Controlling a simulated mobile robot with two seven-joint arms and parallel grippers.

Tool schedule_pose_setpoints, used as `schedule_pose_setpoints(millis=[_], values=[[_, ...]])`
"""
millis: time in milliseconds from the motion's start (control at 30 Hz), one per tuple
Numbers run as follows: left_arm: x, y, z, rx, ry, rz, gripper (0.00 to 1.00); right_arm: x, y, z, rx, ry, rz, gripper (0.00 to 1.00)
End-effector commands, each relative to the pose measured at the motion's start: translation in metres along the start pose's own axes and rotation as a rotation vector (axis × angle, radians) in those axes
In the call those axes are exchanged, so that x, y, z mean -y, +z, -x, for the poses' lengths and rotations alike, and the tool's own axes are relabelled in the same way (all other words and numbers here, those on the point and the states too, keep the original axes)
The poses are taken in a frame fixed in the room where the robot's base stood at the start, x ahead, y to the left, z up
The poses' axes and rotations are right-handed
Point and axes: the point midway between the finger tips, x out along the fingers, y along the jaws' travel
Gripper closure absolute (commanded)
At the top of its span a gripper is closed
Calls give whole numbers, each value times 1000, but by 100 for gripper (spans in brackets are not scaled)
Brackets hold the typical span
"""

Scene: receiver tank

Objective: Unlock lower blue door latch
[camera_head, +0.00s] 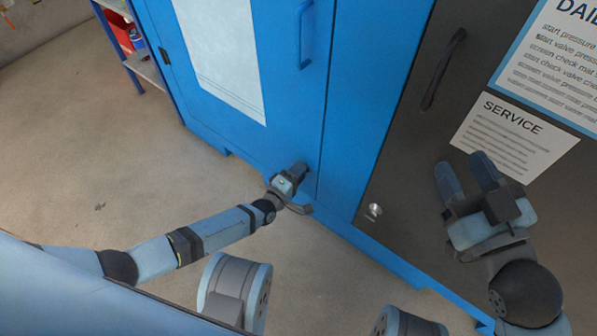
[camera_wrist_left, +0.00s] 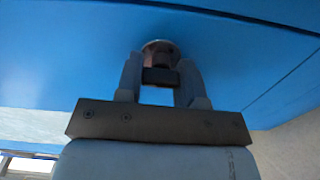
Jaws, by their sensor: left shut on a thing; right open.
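The blue door (camera_head: 270,60) fills the upper middle of the head view. Its lower latch, a small round metal knob (camera_wrist_left: 160,46), sits on the blue surface in the left wrist view; my gripper hides it in the head view. My left gripper (camera_head: 299,171) is low at the door's right edge. In the left wrist view the fingers of my left gripper (camera_wrist_left: 160,74) stand on either side of the latch and are shut on it. How far the latch is turned cannot be told. My right gripper (camera_head: 467,173) is open and empty, in front of the dark door.
The dark door (camera_head: 400,170) to the right has a black handle (camera_head: 443,70), a round metal latch (camera_head: 375,210) and a service sheet (camera_head: 512,135). A blue handle (camera_head: 304,40) is higher on the blue door. A shelf (camera_head: 145,68) stands far left. The floor at left is clear.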

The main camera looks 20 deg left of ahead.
Motion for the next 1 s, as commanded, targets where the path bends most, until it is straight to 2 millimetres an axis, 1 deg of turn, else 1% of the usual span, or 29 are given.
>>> schedule_pose_setpoints(millis=[233,700,733,833,1000], values=[[0,0,0,0,0,65,89,0,0,0,0,0,0,56],[0,0,0,0,0,79,89,0,0,1,0,-2,3,56],[0,0,0,0,0,79,63,0,-1,1,0,-2,3,56],[0,0,0,0,0,79,40,0,-1,1,0,-2,4,56],[0,0,0,0,0,78,39,0,-1,1,0,-2,4,56]])
